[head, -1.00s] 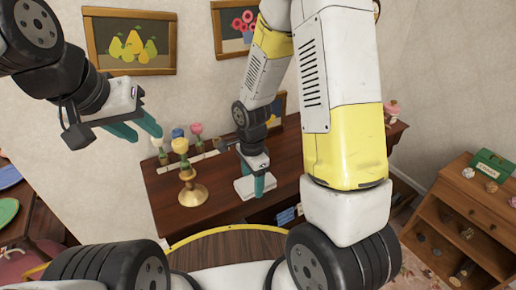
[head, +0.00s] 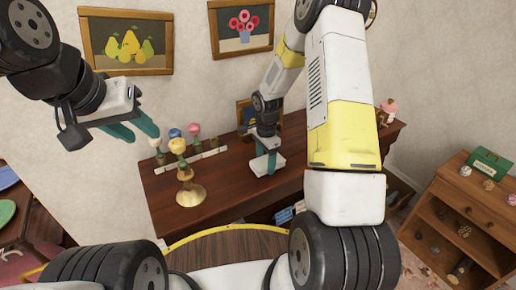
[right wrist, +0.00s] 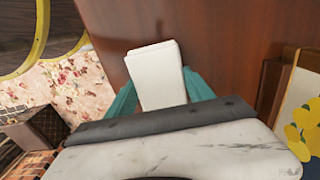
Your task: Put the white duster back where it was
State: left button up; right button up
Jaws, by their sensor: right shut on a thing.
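The white duster (head: 256,166) is a small white block at the dark wooden top (head: 225,182) of the long cabinet against the wall. My right gripper (head: 268,160) is shut on it from above, with teal fingers on its sides. In the right wrist view the duster (right wrist: 158,75) stands out between the two teal fingers (right wrist: 160,92). I cannot tell whether it touches the wood or hangs just above it. My left gripper (head: 132,130) is open and empty, in the air at the left, well away from the duster.
A framed picture (head: 246,116) leans behind my right gripper. A pink-topped item (head: 389,107) is at the right end. Bare wood surrounds the duster.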

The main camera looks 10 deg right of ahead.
jog(key=shift+f, duration=0.3)
jog(key=o, duration=1.2)
notch_tip(320, 180, up, 12)
notch_tip(320, 180, up, 10)
jog(key=f+n+t, duration=0.1)
jog(key=n+t, duration=0.1)
jog(key=n, duration=0.1)
send_over(265, 161)
jog(key=s, duration=0.4)
jog(key=s+r+n+t, duration=0.1)
jog(key=s+r+n, duration=0.3)
jog(key=s, duration=0.2)
jog(key=s+r+n+t+y, duration=0.1)
jog(key=s+r+n, duration=0.2)
jog(key=s, duration=0.4)
jog(key=s+a+r+n+t+y, duration=0.1)
jog(key=s+r+n+t, duration=0.1)
jog(key=s+r+n, duration=0.2)
jog(key=shift+s+a+r+n, duration=0.1)
jog(key=shift+s+r, duration=0.2)
jog(key=shift+s, duration=0.2)
jog(key=shift+s+d+r+n, duration=0.1)
jog(key=shift+s+r, duration=0.25)
jog(key=shift+s, duration=0.2)
jog(key=shift+s+a+r+n, duration=0.1)
jog(key=shift+s+r, duration=0.2)
jog(key=shift+s, duration=0.2)
